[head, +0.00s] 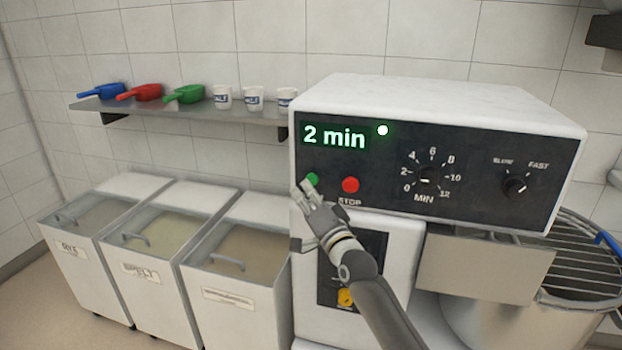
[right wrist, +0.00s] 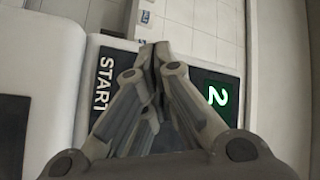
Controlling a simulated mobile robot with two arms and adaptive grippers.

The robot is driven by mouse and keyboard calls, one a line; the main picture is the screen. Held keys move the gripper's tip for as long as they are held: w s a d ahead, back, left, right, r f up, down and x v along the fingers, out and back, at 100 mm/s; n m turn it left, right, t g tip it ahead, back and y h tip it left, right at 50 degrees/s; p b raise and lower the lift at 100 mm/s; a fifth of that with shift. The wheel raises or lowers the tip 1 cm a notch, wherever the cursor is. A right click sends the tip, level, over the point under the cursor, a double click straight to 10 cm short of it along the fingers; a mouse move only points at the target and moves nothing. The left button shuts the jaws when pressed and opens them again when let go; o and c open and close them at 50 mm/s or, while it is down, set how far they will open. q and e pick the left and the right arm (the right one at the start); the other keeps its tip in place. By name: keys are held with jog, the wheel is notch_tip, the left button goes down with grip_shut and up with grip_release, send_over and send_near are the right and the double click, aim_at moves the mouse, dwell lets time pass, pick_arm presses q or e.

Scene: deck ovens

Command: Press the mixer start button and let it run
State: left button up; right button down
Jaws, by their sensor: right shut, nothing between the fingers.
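The mixer (head: 450,95) has a dark control panel with a green-lit display (head: 334,136) reading "2 min" and a bright white-green lamp (head: 382,130) beside it. The green start button (head: 313,179) shows just above my right fingertips; the red stop button (head: 350,185) is to its right. My right gripper (head: 305,187) is shut and empty, its tips at the lower left edge of the green button. I cannot tell whether they touch it. In the right wrist view the shut fingers (right wrist: 155,52) cover the button between the START label (right wrist: 104,84) and the display (right wrist: 217,97). My left gripper is not seen.
The minute dial (head: 427,177) and the speed knob (head: 515,186) are on the same panel. The mixer bowl (head: 520,325) with a wire guard (head: 585,265) is at lower right. Lidded bins (head: 235,300) stand at left, below a shelf (head: 190,108) with scoops and cups.

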jog(key=s+p, duration=0.1)
jog(key=s+a+p, duration=0.1)
jog(key=s+p, duration=0.2)
jog(key=shift+s+a, duration=0.3)
jog(key=shift+s, duration=0.05)
dwell(0.5)
